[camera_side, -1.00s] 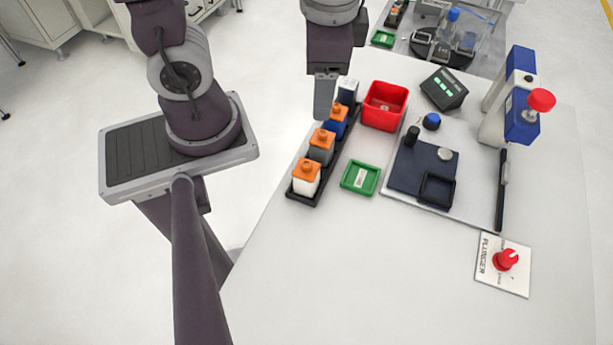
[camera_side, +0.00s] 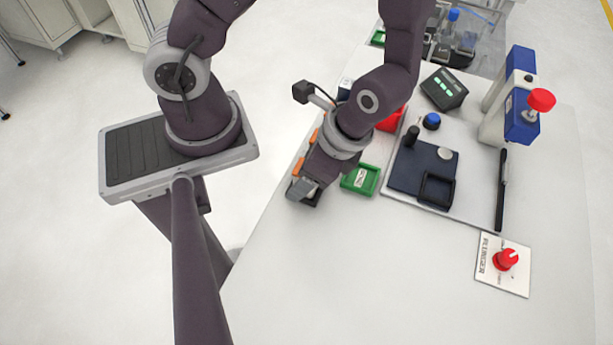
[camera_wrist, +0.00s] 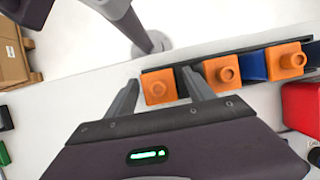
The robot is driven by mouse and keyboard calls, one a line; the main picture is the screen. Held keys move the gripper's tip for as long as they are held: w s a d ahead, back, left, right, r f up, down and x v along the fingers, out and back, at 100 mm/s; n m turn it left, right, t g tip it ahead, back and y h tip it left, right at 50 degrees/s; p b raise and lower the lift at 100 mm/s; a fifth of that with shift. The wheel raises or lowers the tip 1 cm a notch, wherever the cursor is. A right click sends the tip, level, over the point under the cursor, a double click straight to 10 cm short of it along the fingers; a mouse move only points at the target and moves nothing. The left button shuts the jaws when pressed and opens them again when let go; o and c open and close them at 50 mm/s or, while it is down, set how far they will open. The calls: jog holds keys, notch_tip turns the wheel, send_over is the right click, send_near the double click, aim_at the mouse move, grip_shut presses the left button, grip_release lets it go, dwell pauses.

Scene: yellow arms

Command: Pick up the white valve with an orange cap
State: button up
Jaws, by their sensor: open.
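The white valve's orange cap (camera_wrist: 158,88) shows in the wrist view between the two fingers of my gripper (camera_wrist: 161,80). The fingers stand on either side of the cap, apart from each other; I cannot tell whether they touch it. The valve's white body is hidden. In the side view my gripper (camera_side: 304,188) is over the near end of the black rack, and only a sliver of the valve's orange cap (camera_side: 298,166) shows beside it.
In the wrist view, the grey valve's orange cap (camera_wrist: 222,72) and the blue valve's orange cap (camera_wrist: 286,60) stand close to the right in the rack. A green tray (camera_side: 360,179) and a red bin (camera_side: 391,120) are beside the rack.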

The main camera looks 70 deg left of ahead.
grip_shut()
jog(key=shift+r, duration=0.15)
